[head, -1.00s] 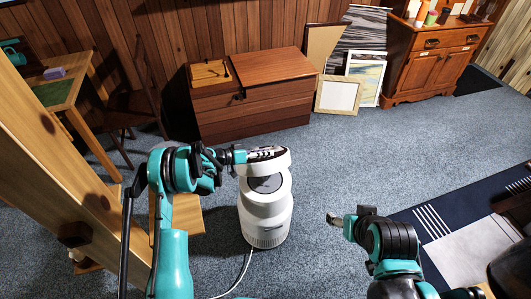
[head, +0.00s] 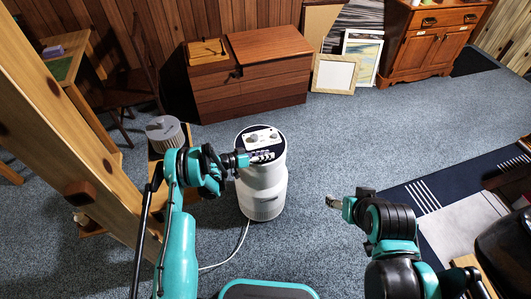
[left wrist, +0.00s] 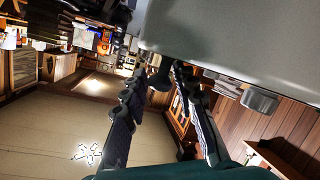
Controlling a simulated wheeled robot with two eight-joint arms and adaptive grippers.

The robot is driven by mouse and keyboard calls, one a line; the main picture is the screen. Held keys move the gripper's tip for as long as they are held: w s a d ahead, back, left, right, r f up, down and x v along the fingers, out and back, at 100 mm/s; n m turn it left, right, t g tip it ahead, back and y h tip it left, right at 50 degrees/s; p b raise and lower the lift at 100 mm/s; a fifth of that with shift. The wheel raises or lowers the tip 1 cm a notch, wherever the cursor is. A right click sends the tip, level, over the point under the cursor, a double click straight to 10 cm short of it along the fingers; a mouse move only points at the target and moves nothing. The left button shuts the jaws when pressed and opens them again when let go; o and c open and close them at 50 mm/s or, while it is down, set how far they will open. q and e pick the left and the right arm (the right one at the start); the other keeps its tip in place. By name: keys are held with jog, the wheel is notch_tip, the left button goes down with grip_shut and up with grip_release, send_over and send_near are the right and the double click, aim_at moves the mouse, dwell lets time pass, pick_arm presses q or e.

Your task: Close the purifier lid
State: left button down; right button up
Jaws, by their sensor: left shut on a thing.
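The purifier (head: 262,196) is a white, upright cylinder on the carpet in the middle of the head view. Its lid (head: 262,138), with a dark round face and a pale panel, lies over the top of the body; I cannot tell whether a small gap is left. My left gripper (head: 262,156) is shut on the lid at its near side and hides part of that side. In the left wrist view, a large grey surface (left wrist: 245,35) fills the upper right, beyond the left gripper's fingers (left wrist: 160,110). My right gripper (head: 333,202) is off to the right, apart from the purifier.
A grey ribbed cylinder (head: 165,133) stands on a small wooden stand left of the purifier. A pale cord (head: 228,256) runs from the purifier's base along the floor. A wooden chest (head: 250,80) stands behind.

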pick_arm(q)
jog(key=c, duration=1.4)
grip_release()
jog(key=v, duration=1.2)
